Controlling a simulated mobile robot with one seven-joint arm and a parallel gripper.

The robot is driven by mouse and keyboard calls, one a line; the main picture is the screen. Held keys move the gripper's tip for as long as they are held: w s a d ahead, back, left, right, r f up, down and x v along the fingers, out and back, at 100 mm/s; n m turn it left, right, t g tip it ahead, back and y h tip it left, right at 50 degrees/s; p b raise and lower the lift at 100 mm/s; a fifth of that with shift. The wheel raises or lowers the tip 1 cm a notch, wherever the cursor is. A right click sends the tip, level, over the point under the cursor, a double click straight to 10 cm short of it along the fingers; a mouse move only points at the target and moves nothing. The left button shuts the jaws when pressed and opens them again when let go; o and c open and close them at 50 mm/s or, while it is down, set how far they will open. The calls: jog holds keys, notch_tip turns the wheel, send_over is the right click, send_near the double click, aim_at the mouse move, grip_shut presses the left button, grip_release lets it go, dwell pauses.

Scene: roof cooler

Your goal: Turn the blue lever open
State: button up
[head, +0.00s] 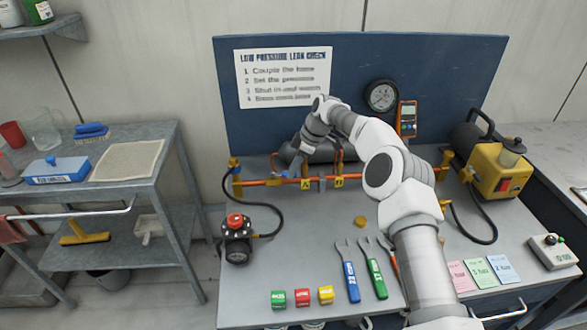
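A copper pipe (262,182) runs across the back of the bench, with yellow tags A (306,184) and B (339,182) hanging on it. A small bluish piece (289,174), which looks like the blue lever, shows at the pipe just left of tag A. My gripper (294,167) reaches down to this spot from above right. Its fingers are small and partly hidden by my wrist, so I cannot tell whether they are open, shut or touching the lever.
A dark cylinder (322,150) lies behind the pipe. A black regulator with a red knob (237,240) and hose stand left. Wrenches (348,272), coloured blocks (302,297) and cards (480,272) lie in front. A yellow pump (497,170) stands right.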

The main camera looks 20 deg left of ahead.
jog(key=o, duration=0.4)
jog(key=s+p+v, duration=0.1)
jog(key=v, duration=1.6)
jog(key=shift+w+r+p, duration=0.2)
jog(key=shift+w+p, duration=0.1)
jog(key=shift+w, duration=0.2)
jog(key=shift+d, duration=0.1)
